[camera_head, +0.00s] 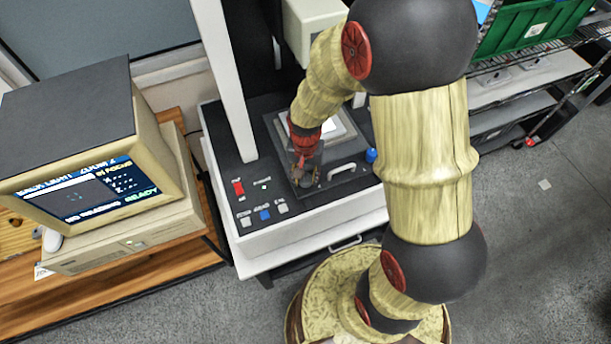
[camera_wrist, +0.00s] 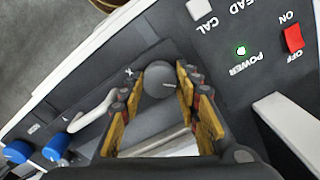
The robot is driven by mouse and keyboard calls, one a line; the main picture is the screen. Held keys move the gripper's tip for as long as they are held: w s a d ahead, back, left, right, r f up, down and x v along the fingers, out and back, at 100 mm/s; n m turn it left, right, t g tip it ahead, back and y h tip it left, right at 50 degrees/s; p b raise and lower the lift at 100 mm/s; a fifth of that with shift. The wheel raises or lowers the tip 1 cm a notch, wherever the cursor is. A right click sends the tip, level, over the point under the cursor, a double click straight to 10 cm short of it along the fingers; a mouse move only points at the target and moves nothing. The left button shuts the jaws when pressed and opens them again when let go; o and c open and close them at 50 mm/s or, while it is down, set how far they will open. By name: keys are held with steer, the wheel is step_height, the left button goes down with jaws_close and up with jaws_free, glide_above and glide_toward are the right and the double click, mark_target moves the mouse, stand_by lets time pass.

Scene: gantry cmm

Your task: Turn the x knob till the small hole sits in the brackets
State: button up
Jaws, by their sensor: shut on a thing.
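The x knob (camera_wrist: 158,78) is a dark grey round knob with a white pointer line, next to an X mark in the wrist view. My gripper (camera_wrist: 160,88) has its yellow-brown fingers on either side of the knob and is shut on it. In the head view my gripper (camera_head: 306,170) is down at the front of the machine's panel and hides the knob. The monitor (camera_head: 88,192) at the left shows a dark picture with text, tilted in view. The small hole and the brackets are too small to make out there.
A white handle (camera_wrist: 92,112) and blue knobs (camera_wrist: 56,146) lie to the left in the wrist view. A red power switch (camera_wrist: 293,38), a lit green lamp (camera_wrist: 240,50) and a CAL button (camera_wrist: 200,10) are to the right. A white upright column (camera_head: 226,80) stands left of my arm.

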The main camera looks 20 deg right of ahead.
mark_target(305, 178)
steer(key=shift+c, duration=0.7)
steer(key=shift+n+p, duration=0.3)
steer(key=shift+n, duration=1.3)
steer(key=o, duration=1)
steer(key=shift+o, duration=0.8)
steer(key=shift+r, duration=0.1)
step_height(305, 178, up, 12)
